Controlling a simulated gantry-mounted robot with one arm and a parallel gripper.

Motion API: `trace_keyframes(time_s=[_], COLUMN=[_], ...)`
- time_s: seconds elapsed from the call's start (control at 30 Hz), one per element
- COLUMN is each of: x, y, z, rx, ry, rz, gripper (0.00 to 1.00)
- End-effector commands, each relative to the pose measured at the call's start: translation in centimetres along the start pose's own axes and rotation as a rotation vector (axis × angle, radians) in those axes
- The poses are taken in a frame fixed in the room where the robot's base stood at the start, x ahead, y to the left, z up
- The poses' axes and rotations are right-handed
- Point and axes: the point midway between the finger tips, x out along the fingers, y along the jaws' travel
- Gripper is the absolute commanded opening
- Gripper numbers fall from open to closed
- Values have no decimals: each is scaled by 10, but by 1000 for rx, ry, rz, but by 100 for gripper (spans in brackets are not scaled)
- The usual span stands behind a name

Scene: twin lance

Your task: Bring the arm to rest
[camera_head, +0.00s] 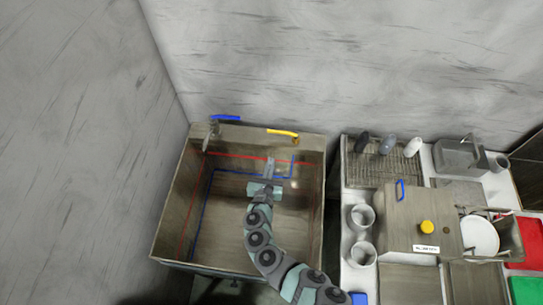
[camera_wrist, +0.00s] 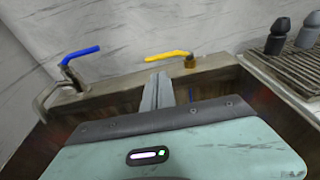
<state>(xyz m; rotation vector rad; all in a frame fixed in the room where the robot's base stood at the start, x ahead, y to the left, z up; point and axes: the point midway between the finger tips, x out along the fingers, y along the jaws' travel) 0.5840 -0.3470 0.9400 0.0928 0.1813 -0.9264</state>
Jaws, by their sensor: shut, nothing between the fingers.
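My gripper (camera_head: 269,168) is over the sink basin (camera_head: 176,215) in the head view, near its back wall. My arm reaches up to it from the bottom of the picture. In the wrist view my gripper (camera_wrist: 158,88) shows its fingers together, with nothing between them. They point towards the back rim of the sink, below the yellow tap lever (camera_wrist: 168,56). I cannot tell how far the fingers are from the rim.
A blue tap lever (camera_head: 226,117) and a spout stand on the back rim left of the yellow one. Right of the sink is a counter with a bottle rack (camera_head: 383,165), two round containers, a box with a yellow knob (camera_head: 427,227) and a white plate (camera_head: 480,236).

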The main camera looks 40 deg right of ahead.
Motion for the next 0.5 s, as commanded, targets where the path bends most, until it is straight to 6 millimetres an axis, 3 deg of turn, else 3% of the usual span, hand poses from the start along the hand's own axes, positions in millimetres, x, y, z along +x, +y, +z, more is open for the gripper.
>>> trace_keyframes(time_s=[0.4, 0.5], x=[-10, -14], y=[0, 9], z=[-1, -11], rx=[2, 38], ry=[3, 42], rz=[1, 37], gripper=[0, 0])
